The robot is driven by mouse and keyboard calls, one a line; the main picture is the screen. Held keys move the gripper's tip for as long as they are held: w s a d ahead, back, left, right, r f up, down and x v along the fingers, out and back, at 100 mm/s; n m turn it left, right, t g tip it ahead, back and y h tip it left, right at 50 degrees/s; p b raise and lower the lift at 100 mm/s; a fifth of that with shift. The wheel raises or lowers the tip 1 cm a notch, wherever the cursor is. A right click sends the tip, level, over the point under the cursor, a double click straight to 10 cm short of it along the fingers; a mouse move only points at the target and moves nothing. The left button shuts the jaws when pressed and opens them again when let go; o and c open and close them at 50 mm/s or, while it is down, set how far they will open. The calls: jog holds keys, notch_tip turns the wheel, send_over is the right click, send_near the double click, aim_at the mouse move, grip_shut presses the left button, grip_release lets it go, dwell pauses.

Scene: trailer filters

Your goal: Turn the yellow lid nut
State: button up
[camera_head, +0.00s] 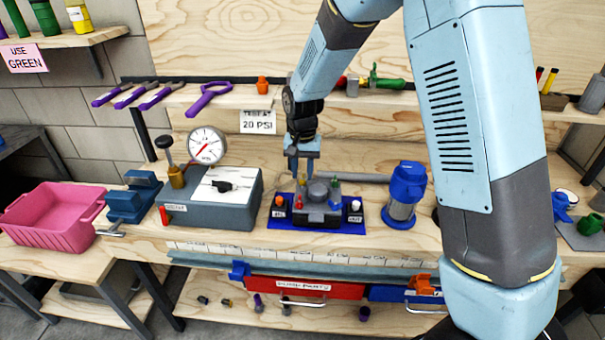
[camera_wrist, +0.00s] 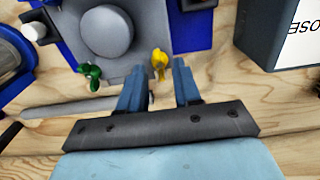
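The yellow lid nut (camera_wrist: 160,62) is a small winged nut at the edge of a grey housing with a round grey lid (camera_wrist: 107,32). In the head view the housing (camera_head: 318,214) stands on a blue mat (camera_head: 345,229) on the bench. My gripper (camera_wrist: 158,68) is open, with one finger on each side of the yellow nut in the wrist picture. I cannot tell whether the fingers touch it or how high above it they are. In the head view my gripper (camera_head: 301,170) points down at the back left of the housing. A green wing nut (camera_wrist: 90,72) sits at another corner.
A grey test box (camera_head: 240,205) with a gauge (camera_head: 207,146) stands left of the mat. A blue-topped canister (camera_head: 404,195) stands close on the right. A grey bar (camera_head: 370,178) runs behind the housing. A pink bin (camera_head: 55,218) is far left.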

aim_at(303, 177)
notch_tip(303, 177, up, 12)
jog(key=shift+r, duration=0.2)
dwell(0.4)
jog(key=s+d+r+t, duration=0.1)
jog(key=s+d+r, duration=0.3)
jog(key=d+r, duration=0.3)
jog(key=s+d+r+t, duration=0.1)
jog(key=s+d+r, duration=0.35)
jog(key=d, duration=0.45)
jog(key=s+d+r+t, duration=0.1)
jog(key=s+d, duration=0.4)
jog(key=s, duration=0.3)
jog(key=s+d+t, duration=0.2)
jog(key=s+d, duration=0.4)
jog(key=s, duration=0.3)
jog(key=shift+s+d+r+t, duration=0.3)
jog(key=shift+r, duration=0.05)
